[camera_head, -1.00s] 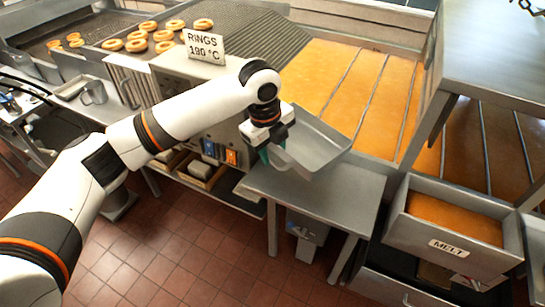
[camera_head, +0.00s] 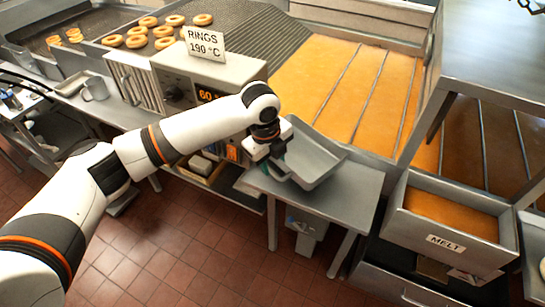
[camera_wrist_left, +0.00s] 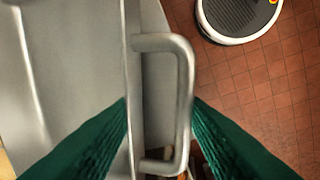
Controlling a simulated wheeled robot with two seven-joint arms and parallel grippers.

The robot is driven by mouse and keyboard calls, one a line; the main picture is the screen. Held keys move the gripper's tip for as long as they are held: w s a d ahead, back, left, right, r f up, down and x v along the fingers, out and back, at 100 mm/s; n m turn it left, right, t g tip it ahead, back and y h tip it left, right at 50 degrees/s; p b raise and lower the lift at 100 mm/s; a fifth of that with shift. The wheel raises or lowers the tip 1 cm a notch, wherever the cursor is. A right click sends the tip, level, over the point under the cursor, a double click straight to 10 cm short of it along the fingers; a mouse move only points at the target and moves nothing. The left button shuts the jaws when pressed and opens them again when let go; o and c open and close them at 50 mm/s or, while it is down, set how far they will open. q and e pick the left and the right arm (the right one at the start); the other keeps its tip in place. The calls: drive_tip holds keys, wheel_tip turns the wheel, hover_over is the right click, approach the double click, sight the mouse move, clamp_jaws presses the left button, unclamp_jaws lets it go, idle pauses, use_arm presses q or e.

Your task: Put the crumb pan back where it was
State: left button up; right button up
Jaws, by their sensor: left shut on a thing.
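The crumb pan (camera_head: 318,162) is a grey metal tray with raised sides, over the small steel side table in the head view. My left gripper (camera_head: 275,172) is at its left end, with teal fingers shut on its handle. In the left wrist view the U-shaped metal handle (camera_wrist_left: 184,95) runs between the two teal fingers, and part of the pan (camera_wrist_left: 65,80) fills the left side. I cannot tell whether the pan touches the table. My right gripper is not in view.
The steel side table (camera_head: 350,195) has bare top around the pan. Behind it lies the orange glaze bed (camera_head: 330,75). The MELT box (camera_head: 440,225) stands at the right. The RINGS sign (camera_head: 204,42) stands on the control box (camera_head: 180,72) at the left.

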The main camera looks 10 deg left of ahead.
use_arm(q)
drive_tip(key=o, duration=1.2)
drive_tip(key=shift+r, duration=0.1)
drive_tip(key=r+b, duration=0.1)
drive_tip(key=r, duration=0.3)
drive_tip(key=s+a+r, duration=0.1)
drive_tip(key=r, duration=0.3)
drive_tip(key=r+b, duration=0.1)
drive_tip(key=r, duration=0.4)
drive_tip(key=shift+s+a+b, duration=0.15)
drive_tip(key=shift+s+b, duration=0.1)
drive_tip(key=shift+b, duration=0.05)
drive_tip(key=shift+f, duration=0.15)
